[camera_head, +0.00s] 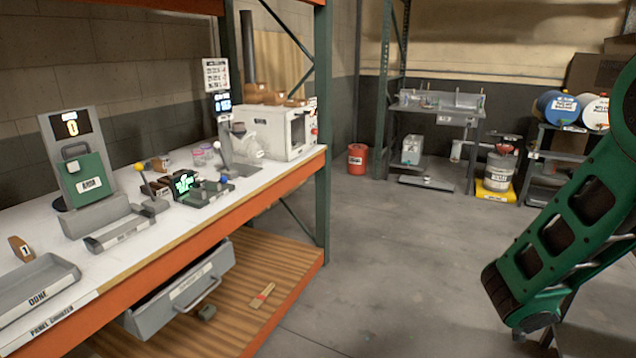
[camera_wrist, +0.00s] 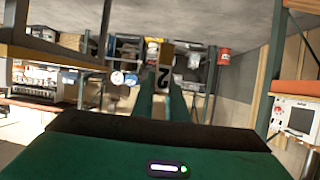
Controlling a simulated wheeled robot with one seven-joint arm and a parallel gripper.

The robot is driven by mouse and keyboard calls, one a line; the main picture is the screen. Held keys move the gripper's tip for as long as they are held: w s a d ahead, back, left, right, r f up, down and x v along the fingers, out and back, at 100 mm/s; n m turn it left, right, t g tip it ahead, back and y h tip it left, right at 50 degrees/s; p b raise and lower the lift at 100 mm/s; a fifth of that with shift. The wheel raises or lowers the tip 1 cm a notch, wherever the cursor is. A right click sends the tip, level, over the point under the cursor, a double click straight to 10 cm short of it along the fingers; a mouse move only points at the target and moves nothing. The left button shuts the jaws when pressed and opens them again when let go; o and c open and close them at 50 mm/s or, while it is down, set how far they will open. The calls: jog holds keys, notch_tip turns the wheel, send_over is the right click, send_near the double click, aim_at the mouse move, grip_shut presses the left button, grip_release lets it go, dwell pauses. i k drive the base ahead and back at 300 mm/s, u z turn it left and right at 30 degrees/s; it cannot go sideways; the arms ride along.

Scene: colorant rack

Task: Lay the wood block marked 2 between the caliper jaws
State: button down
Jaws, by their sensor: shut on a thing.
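The wood block marked 2 (camera_wrist: 165,74) is held between the two green fingers of my gripper (camera_wrist: 162,88) in the wrist view. Its pale face with the black 2 shows, and the block is clear of any surface. A low dark device with a lit green display (camera_head: 184,184) stands on the white bench in the head view and appears to be the caliper. Its jaws are too small to make out clearly. My gripper is away from the bench; its fingers and the block do not show in the head view.
A wood block marked 1 (camera_head: 19,248) stands on the bench beside the grey DONE tray (camera_head: 62,283). A green-fronted unit (camera_head: 84,180), a yellow-knobbed lever (camera_head: 142,180) and a white oven-like box (camera_head: 272,130) are also there. The floor (camera_head: 400,270) before the bench is free.

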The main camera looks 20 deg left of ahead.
aim_at(205, 193)
jog(key=u, duration=0.05)
jog(key=i, duration=2.6)
jog(key=u, duration=1.55)
